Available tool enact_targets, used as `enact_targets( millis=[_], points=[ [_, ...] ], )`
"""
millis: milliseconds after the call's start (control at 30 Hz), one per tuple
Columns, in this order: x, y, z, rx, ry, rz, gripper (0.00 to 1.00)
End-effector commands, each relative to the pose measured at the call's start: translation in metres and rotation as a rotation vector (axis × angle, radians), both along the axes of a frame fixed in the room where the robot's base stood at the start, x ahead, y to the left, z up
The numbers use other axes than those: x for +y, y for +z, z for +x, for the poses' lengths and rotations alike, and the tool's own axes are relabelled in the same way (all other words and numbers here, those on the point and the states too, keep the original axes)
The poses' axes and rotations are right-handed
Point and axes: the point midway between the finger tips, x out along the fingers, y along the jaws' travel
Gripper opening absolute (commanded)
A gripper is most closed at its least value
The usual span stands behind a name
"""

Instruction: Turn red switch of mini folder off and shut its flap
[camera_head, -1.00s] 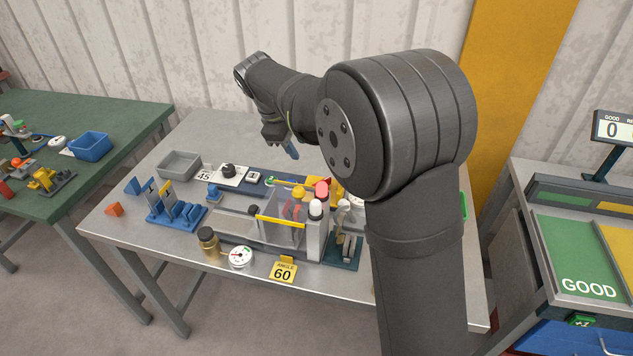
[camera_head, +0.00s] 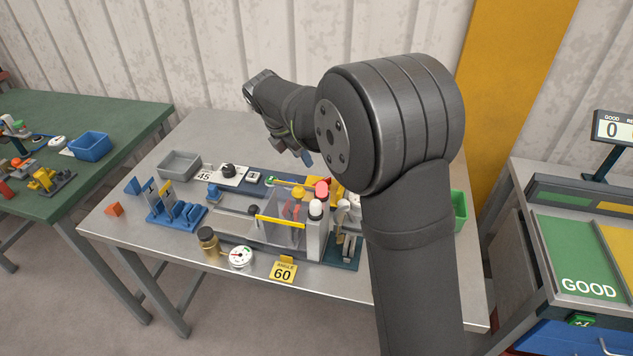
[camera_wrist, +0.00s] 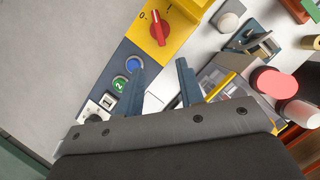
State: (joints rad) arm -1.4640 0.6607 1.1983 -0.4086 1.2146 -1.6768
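The red switch (camera_wrist: 158,29) sits on a yellow plate (camera_wrist: 176,45) with marks 0 and I, at the top of the wrist view. Its handle lies lengthwise, nearly up and down in that picture; which mark it points at is hard to tell. My gripper (camera_wrist: 160,82) is open and empty, its fingers below the switch in that view and apart from it. In the head view my gripper (camera_head: 304,158) hangs above the rear of the mini folder (camera_head: 318,240). The folder's clear flap (camera_head: 283,233) has a yellow bar; I cannot tell how far it stands open.
Blue and green buttons (camera_wrist: 120,84) lie next to the switch plate. A grey bin (camera_head: 179,165) and blue rack (camera_head: 177,213) are at left.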

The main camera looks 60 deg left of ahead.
Motion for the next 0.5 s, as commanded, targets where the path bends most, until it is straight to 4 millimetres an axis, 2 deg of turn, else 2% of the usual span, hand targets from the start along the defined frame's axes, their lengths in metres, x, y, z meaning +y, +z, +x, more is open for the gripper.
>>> enact_targets(
  millis=[33, 300, 500],
  points=[
    [0.0, -0.012, 0.005, 0.0, -0.002, -0.005, 0.35],
    [0.003, -0.067, 0.027, 0.002, -0.003, -0.003, 0.35],
    [0.005, -0.101, 0.041, 0.002, -0.002, -0.003, 0.35]
  ],
)
